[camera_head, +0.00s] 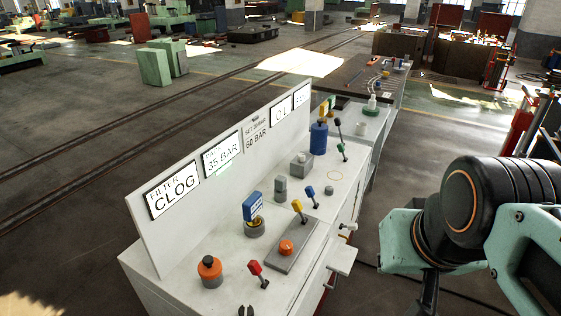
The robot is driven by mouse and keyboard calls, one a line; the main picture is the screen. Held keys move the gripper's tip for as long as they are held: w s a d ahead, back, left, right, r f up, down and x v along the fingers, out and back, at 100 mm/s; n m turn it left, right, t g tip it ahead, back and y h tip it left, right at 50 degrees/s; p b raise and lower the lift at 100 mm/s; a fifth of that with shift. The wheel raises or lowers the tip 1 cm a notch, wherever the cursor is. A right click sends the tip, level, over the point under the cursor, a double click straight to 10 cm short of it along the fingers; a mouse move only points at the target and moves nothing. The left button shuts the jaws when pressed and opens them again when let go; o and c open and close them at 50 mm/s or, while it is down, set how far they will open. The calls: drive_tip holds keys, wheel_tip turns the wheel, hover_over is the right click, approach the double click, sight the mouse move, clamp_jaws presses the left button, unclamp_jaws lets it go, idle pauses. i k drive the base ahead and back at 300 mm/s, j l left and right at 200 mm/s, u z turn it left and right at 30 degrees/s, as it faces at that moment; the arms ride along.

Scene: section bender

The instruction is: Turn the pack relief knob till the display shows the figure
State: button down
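A white console (151,264) with an upright back panel (141,222) carries the controls. A display on the panel reads 35 BAR (222,153), its small heading unclear. Beside it, small lettering above the figure 60 BAR (256,138) is printed on the panel. I cannot tell which is the pack relief knob. My gripper is out of view; my arm shows at the right.
A FILTER CLOG display (173,190) is at the panel's near end. Red (255,267), yellow (297,205) and blue (311,192) levers stand on the console among the knobs. Two dark prongs (246,311) at the bottom edge are unclear. Open floor lies left.

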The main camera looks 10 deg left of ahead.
sight(286, 247)
drive_tip(key=k+j+u, duration=0.15)
drive_tip(key=j, duration=0.3)
drive_tip(key=j+u, duration=0.1)
drive_tip(key=j, duration=0.3)
drive_tip(key=k+l+u, duration=0.25)
drive_tip(key=k+l, duration=0.2)
drive_tip(key=l, duration=0.3)
drive_tip(key=k+l+u, duration=0.25)
drive_tip(key=k+l, duration=0.3)
